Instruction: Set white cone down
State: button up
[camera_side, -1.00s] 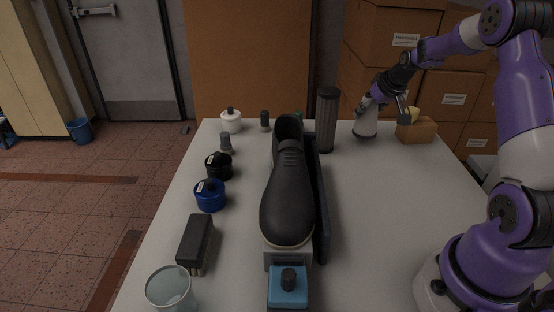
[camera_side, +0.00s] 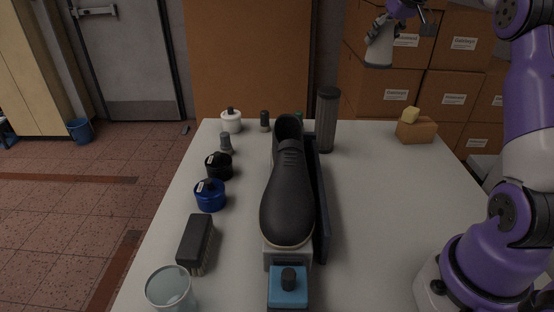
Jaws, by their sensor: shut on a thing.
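The white cone (camera_side: 380,49) hangs in the air at the top right, well above the table and in front of the stacked boxes in the picture. It is nearly upright with a slight tilt, its wide end down. My gripper (camera_side: 391,18) is shut on its narrow upper part. The top of the gripper and part of my arm are cut off by the upper picture edge. The white table (camera_side: 400,200) below has a bare area on its right half.
A black shoe (camera_side: 287,195) stands on a support mid-table, with a dark grey cylinder (camera_side: 326,120) behind it. A yellow piece sits on an orange-brown block (camera_side: 416,130) at the back right. Jars, a brush (camera_side: 196,242) and a glass (camera_side: 170,288) line the left side.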

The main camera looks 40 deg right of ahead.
jog(key=s+a+n+y, duration=0.2)
jog(key=s+a+n, duration=0.25)
jog(key=a, duration=0.85)
jog(key=s+a+n+y, duration=0.25)
jog(key=s+a, duration=0.25)
jog(key=a, duration=0.8)
notch_tip(320, 180, down, 11)
jog(key=shift+n, duration=0.4)
jog(key=shift+w+d+f, duration=0.15)
jog(key=shift+d+f, duration=1.7)
jog(key=shift+d, duration=0.15)
jog(key=shift+w+d+f, duration=0.15)
jog(key=shift+d+f, duration=1.65)
jog(key=shift+d, duration=0.15)
jog(key=shift+w+d+f, duration=0.15)
jog(key=shift+d+f, duration=1.7)
jog(key=shift+d, duration=0.15)
jog(key=o, duration=1.3)
jog(key=shift+f, duration=0.15)
